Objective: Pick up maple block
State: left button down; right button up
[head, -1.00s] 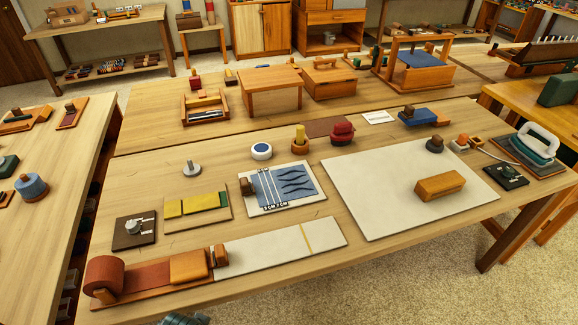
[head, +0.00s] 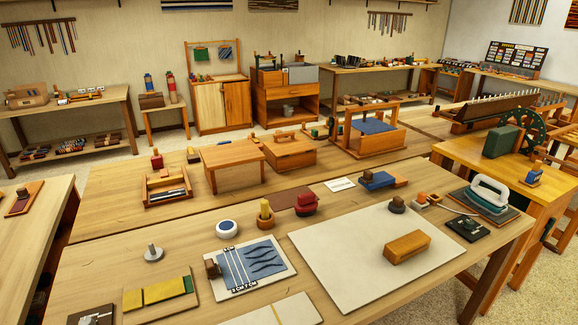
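An oblong orange-brown wooden block (head: 407,247), which may be the maple block, lies on the large off-white board (head: 335,265) at the right of the near table. Its long side runs slightly up to the right, and nothing touches it from above. I cannot tell its wood for sure. Neither of my grippers is in view.
A dark round knobbed piece (head: 397,204) stands at the board's back edge. An iron-like tool (head: 487,194) and a dark plate (head: 468,228) lie to the right. A blue sample card (head: 250,266) is left of the board. Most of the board is bare.

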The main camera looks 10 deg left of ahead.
aim_at(400, 250)
jog(key=u, duration=1.2)
jog(key=z, duration=1.85)
jog(key=i+l+z, duration=0.2)
jog(key=z, duration=0.15)
jog(key=i+l+z, duration=0.2)
jog(key=z, duration=0.15)
jog(key=i+l+z, duration=0.1)
jog(key=z, duration=0.25)
jog(key=i+j, duration=0.05)
jog(key=i, duration=0.05)
